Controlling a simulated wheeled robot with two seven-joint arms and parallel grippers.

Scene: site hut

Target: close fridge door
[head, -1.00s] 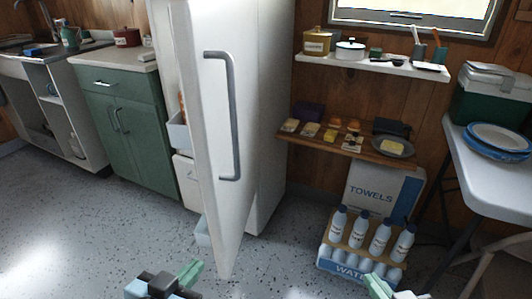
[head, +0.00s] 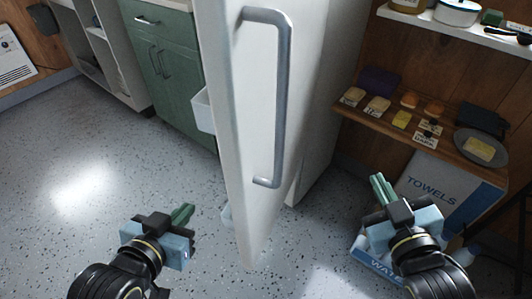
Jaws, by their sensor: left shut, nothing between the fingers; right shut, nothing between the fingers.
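The white fridge door (head: 246,120) stands open in the middle of the head view, swung out toward me, with its grey bar handle (head: 282,105) on the face turned to the right. The fridge body (head: 325,100) is behind it to the right. A white door shelf (head: 203,110) shows on the door's left side. My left gripper (head: 182,214) is shut and empty, low and left of the door, apart from it. My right gripper (head: 380,187) is shut and empty, right of the door and handle, not touching them. The fridge interior is hidden.
A green cabinet (head: 172,70) stands behind at left. A wooden shelf (head: 440,140) with food packs and a plate is on the right wall, above a towels box (head: 445,190). A water crate (head: 372,262) is partly behind my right gripper. Speckled floor is clear at left.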

